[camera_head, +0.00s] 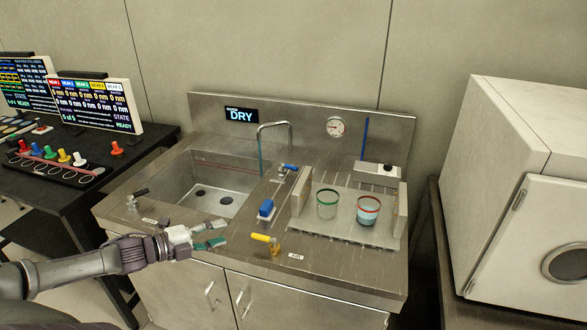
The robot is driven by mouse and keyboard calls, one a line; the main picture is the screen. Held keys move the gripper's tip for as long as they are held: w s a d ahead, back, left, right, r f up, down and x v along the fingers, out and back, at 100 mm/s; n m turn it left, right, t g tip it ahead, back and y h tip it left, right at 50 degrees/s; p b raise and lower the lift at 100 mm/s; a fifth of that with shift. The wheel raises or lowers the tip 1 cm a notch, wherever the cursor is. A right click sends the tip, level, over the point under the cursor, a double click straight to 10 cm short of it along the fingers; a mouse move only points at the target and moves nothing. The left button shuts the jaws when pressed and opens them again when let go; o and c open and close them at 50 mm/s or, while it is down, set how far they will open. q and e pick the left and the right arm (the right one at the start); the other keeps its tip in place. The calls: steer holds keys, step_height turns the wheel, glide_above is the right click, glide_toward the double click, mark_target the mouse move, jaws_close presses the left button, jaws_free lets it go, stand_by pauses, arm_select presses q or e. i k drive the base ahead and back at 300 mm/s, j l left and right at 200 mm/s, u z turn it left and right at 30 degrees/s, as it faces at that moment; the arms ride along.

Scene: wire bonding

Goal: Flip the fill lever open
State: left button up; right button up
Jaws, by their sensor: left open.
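Several small levers sit on the steel wet bench (340,265); their labels are too small to read, so I cannot tell which is the fill lever. A blue-handled lever (288,168) stands behind, right of the sink near the faucet (275,126). A yellow-handled lever (262,238) is at the front edge, and a black-handled lever (139,194) is at the left. My left gripper (219,234) is open and empty at the front edge of the sink, left of the yellow lever and apart from it. My right gripper is out of view.
The sink basin (225,180) has two dark drains. A blue block-shaped control (266,210) sits right of it. A display (241,115) reads DRY. A white cabinet (500,150) stands right.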

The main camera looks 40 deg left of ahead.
mark_target(291, 167)
steer(key=i+j, duration=0.2)
steer(key=i, duration=0.25)
steer(key=i+j, duration=0.25)
steer(key=i, duration=0.25)
